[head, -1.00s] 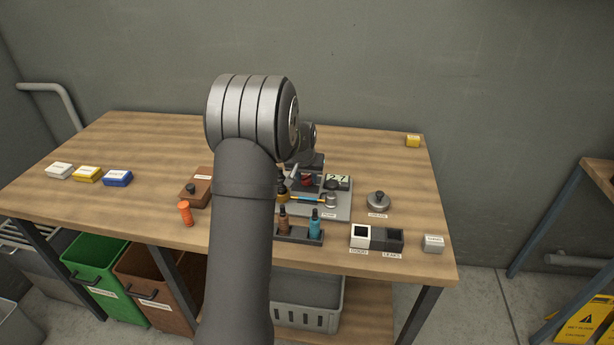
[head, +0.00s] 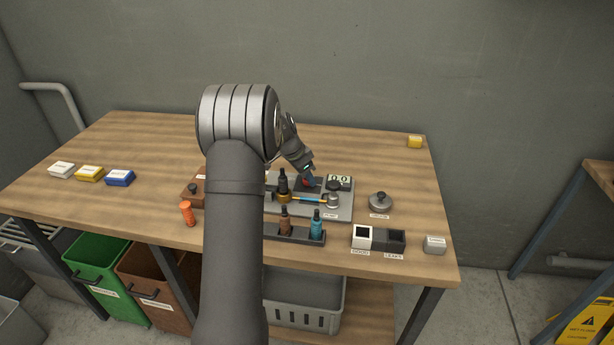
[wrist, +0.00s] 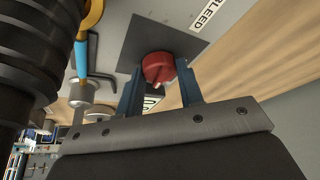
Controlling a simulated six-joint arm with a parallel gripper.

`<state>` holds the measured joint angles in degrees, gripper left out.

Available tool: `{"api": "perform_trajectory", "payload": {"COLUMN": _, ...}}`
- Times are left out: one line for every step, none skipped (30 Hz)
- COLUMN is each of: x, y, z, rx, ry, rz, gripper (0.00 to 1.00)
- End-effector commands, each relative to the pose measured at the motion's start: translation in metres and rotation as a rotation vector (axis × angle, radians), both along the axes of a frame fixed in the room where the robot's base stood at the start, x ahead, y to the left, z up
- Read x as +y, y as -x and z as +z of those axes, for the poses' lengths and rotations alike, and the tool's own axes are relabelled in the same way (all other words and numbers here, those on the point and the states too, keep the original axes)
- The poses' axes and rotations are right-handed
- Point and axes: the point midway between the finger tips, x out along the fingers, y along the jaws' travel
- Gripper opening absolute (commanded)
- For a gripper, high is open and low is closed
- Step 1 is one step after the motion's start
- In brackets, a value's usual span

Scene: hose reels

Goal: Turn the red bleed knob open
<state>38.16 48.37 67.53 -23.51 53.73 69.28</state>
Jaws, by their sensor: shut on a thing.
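The red bleed knob (wrist: 158,68) shows in the wrist view on a dark square plate (wrist: 135,40), beside a label reading "BLEED". My gripper (wrist: 160,80) is shut on the knob, with one blue-grey finger on each side of it. In the head view my gripper (head: 308,178) points down at the back of the grey test board (head: 345,212), and the knob is mostly hidden there. The counter display (head: 339,179) just right of it appears to read 00.
A dark bottle-shaped fitting (head: 283,182) and a blue-and-yellow hose piece (head: 310,199) sit close to my gripper. A rack (head: 270,232) with brown and blue bottles stands in front.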

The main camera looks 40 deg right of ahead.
Motion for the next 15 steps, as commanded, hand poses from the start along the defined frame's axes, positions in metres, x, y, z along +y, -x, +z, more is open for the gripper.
{"api": "perform_trajectory", "payload": {"x": 0.0, "y": -0.0004, "z": -0.0006, "rx": 0.001, "ry": 0.0, "rz": -0.022, "gripper": 0.11}}
{"api": "perform_trajectory", "payload": {"x": 0.0, "y": -0.0005, "z": -0.0004, "rx": 0.001, "ry": -0.001, "rz": -0.036, "gripper": 0.11}}
{"api": "perform_trajectory", "payload": {"x": 0.0, "y": -0.0007, "z": -0.0004, "rx": 0.0, "ry": -0.001, "rz": -0.052, "gripper": 0.11}}
{"api": "perform_trajectory", "payload": {"x": 0.0, "y": -0.0008, "z": -0.0004, "rx": -0.001, "ry": -0.001, "rz": -0.064, "gripper": 0.11}}
{"api": "perform_trajectory", "payload": {"x": 0.0001, "y": -0.0008, "z": -0.0004, "rx": 0.0, "ry": -0.001, "rz": -0.073, "gripper": 0.11}}
{"api": "perform_trajectory", "payload": {"x": 0.0002, "y": -0.0007, "z": -0.0003, "rx": 0.0, "ry": -0.001, "rz": -0.086, "gripper": 0.11}}
{"api": "perform_trajectory", "payload": {"x": 0.0002, "y": -0.0007, "z": -0.0003, "rx": 0.0, "ry": -0.001, "rz": -0.093, "gripper": 0.11}}
{"api": "perform_trajectory", "payload": {"x": 0.0002, "y": -0.0007, "z": -0.0003, "rx": 0.001, "ry": -0.001, "rz": -0.1, "gripper": 0.11}}
{"api": "perform_trajectory", "payload": {"x": 0.0003, "y": -0.0008, "z": -0.0002, "rx": 0.0, "ry": -0.001, "rz": -0.106, "gripper": 0.11}}
{"api": "perform_trajectory", "payload": {"x": 0.0002, "y": -0.0009, "z": -0.0002, "rx": 0.0, "ry": -0.001, "rz": -0.112, "gripper": 0.11}}
{"api": "perform_trajectory", "payload": {"x": 0.0003, "y": -0.001, "z": -0.0002, "rx": -0.001, "ry": -0.001, "rz": -0.116, "gripper": 0.11}}
{"api": "perform_trajectory", "payload": {"x": 0.0003, "y": -0.001, "z": -0.0002, "rx": -0.001, "ry": -0.001, "rz": -0.12, "gripper": 0.11}}
{"api": "perform_trajectory", "payload": {"x": 0.0003, "y": -0.001, "z": -0.0002, "rx": -0.001, "ry": -0.001, "rz": -0.121, "gripper": 0.11}}
{"api": "perform_trajectory", "payload": {"x": 0.0003, "y": -0.0011, "z": -0.0002, "rx": -0.001, "ry": -0.001, "rz": -0.123, "gripper": 0.11}}
{"api": "perform_trajectory", "payload": {"x": 0.0003, "y": -0.0011, "z": -0.0002, "rx": -0.001, "ry": -0.001, "rz": -0.124, "gripper": 0.11}}
